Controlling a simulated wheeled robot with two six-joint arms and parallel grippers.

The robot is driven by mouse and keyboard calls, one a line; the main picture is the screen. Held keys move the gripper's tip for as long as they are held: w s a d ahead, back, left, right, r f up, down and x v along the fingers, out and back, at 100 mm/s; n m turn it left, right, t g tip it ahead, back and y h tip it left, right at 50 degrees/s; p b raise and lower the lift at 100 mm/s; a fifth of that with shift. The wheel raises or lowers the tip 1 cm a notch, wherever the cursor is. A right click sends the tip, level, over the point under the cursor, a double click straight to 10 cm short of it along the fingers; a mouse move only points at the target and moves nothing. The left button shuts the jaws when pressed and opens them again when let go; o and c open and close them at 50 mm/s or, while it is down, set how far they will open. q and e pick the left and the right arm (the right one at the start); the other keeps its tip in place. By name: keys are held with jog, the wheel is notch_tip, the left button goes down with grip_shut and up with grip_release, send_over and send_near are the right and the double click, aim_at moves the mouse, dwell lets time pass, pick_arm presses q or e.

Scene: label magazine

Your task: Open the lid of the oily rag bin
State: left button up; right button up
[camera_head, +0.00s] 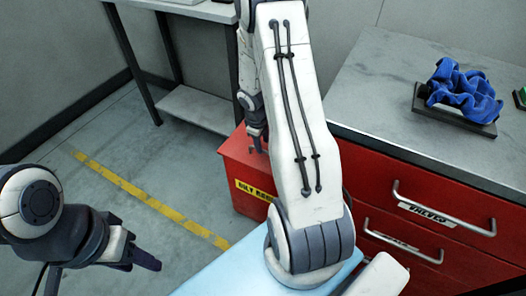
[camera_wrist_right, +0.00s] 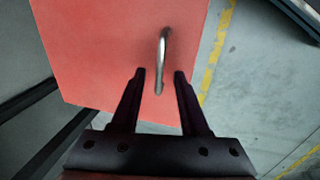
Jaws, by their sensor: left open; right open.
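The red oily rag bin (camera_head: 235,178) stands on the floor left of the red cabinet, with a yellow label on its front. Its lid looks shut; my right arm hides much of it in the head view. In the right wrist view the flat red lid (camera_wrist_right: 95,50) carries a slim metal bar handle (camera_wrist_right: 163,48). My right gripper (camera_wrist_right: 159,77) is open, and the near end of the handle shows between its fingers; I cannot tell whether they touch it. In the head view this gripper (camera_head: 258,142) is over the bin. My left gripper (camera_head: 147,262) is open and empty, over the floor.
A red drawer cabinet (camera_head: 365,180) with metal handles stands right of the bin. A crumpled blue cloth (camera_head: 462,92) lies on a dark tray on its grey top. A dark-legged table with a low shelf (camera_head: 200,108) is behind. Floor with a yellow line (camera_head: 130,187) is clear at left.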

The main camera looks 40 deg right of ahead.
jog(key=f, duration=0.2)
jog(key=f+b, duration=0.1)
jog(key=shift+w+d+f, duration=0.1)
jog(key=shift+w+d, duration=0.05)
jog(key=shift+d, duration=0.15)
jog(key=shift+c, duration=0.3)
grip_shut()
dwell(1.0)
